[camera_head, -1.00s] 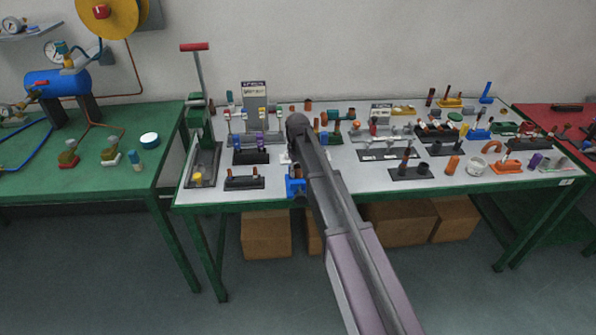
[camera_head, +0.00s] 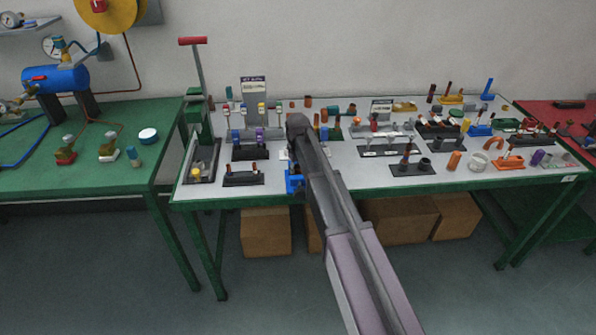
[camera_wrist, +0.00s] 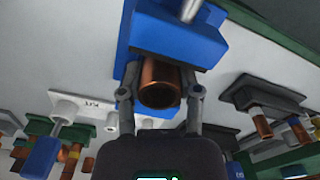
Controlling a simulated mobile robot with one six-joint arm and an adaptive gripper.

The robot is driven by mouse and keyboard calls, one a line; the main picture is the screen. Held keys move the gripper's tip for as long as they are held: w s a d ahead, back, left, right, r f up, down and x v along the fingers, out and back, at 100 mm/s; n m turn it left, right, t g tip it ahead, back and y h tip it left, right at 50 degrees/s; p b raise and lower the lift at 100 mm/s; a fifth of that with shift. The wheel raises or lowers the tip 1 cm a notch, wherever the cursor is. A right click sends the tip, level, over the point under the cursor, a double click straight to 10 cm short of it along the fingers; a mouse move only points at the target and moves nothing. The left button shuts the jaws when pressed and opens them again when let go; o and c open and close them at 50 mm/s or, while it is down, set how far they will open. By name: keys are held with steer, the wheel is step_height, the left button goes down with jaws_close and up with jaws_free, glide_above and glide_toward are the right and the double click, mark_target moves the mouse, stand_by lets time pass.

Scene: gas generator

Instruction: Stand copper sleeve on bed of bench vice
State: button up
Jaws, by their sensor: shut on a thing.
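The copper sleeve (camera_wrist: 160,82) is a short hollow copper tube. In the wrist view it sits between the two fingers of my gripper (camera_wrist: 161,92), which is shut on it, and its open end faces the camera. The blue bench vice (camera_wrist: 175,38) is right behind the sleeve, with a metal rod at its top. I cannot tell whether the sleeve touches the vice bed. In the head view the vice (camera_head: 293,184) stands at the front edge of the bench, partly covered by my arm. The sleeve and the fingers are hidden there.
The grey bench (camera_head: 350,185) is crowded. A black holder with short pegs (camera_head: 243,178) stands left of the vice, and another black holder (camera_head: 412,170) stands to the right. A green lever press (camera_head: 200,130) rises at the left end. Several small fittings fill the back.

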steer(key=shift+f, duration=0.15)
steer(key=o, duration=1.1)
steer(key=shift+c, duration=0.2)
steer(key=shift+r, duration=0.2)
step_height(320, 180, up, 10)
steer(key=p, duration=1)
steer(key=s+d+f+m+b, duration=0.2)
steer(key=s+d+f+b, duration=0.2)
steer(key=s+d, duration=0.2)
steer(key=s+d+f+m+b, duration=0.2)
steer(key=s+d+f+b, duration=0.2)
steer(key=s+d, duration=0.3)
steer(key=d, duration=0.2)
steer(key=shift+d+f+m, duration=0.15)
steer(key=shift+d+m, duration=0.15)
steer(key=shift+d, duration=0.1)
steer(key=s+r+p, duration=0.3)
steer(key=s, duration=1)
steer(key=shift+s+r+m+p, duration=0.3)
steer(key=shift+r+m+p, duration=0.05)
steer(key=shift+r+m, duration=0.05)
